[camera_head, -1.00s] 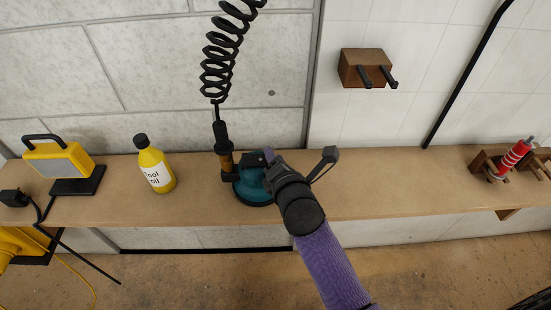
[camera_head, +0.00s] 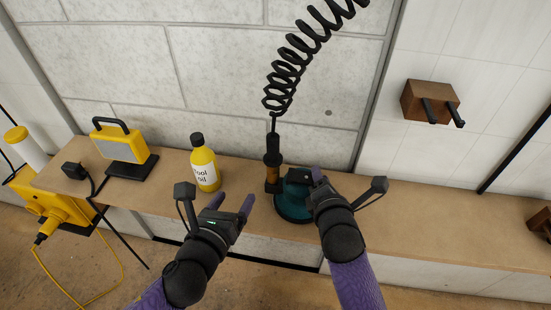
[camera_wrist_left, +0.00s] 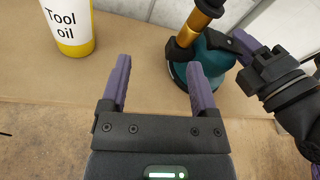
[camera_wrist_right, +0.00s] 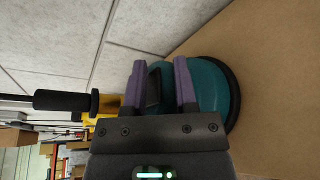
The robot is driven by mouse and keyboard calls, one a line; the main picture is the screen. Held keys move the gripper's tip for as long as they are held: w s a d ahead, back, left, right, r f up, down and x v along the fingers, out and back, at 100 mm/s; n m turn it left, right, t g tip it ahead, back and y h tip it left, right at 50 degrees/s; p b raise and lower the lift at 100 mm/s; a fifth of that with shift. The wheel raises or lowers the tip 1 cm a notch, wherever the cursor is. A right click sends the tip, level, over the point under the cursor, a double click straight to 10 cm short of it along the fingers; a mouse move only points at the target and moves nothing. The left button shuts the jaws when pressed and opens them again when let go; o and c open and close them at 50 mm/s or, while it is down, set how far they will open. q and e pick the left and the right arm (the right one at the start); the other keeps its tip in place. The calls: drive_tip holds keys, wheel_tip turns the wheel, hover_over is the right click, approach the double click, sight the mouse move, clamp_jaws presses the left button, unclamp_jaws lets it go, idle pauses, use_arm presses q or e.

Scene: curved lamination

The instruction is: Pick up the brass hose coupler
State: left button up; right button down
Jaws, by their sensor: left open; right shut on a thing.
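The brass hose coupler (camera_head: 272,172) stands upright at the lower end of the black coiled hose (camera_head: 287,85), against the left side of a teal sander-like tool (camera_head: 292,205) on the shelf. In the left wrist view the coupler (camera_wrist_left: 196,27) shows beyond and above the right finger. My left gripper (camera_head: 232,203) is open and empty, to the left of the coupler and nearer to me, apart from it. My right gripper (camera_wrist_right: 160,75) is shut on the dark upper part of the teal tool, which it partly hides in the head view.
A yellow tool oil bottle (camera_head: 205,165) stands on the shelf (camera_head: 420,225) left of the coupler. A yellow work lamp (camera_head: 120,143) is farther left. A wooden block with two black pegs (camera_head: 428,102) is on the wall.

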sight(272, 153)
use_arm(q)
drive_tip(key=d+r+m+t+h, duration=0.1)
drive_tip(key=d+r+m+h, duration=0.15)
drive_tip(key=r, duration=0.35)
drive_tip(key=shift+m+y, duration=0.25)
drive_tip(key=shift+m, duration=0.3)
drive_tip(key=x, duration=0.3)
drive_tip(key=d+x, duration=0.1)
drive_tip(key=x, duration=0.7)
drive_tip(key=shift+s+d+r, duration=0.1)
drive_tip(key=shift+s+d, duration=0.1)
drive_tip(key=shift+d, duration=0.25)
clamp_jaws()
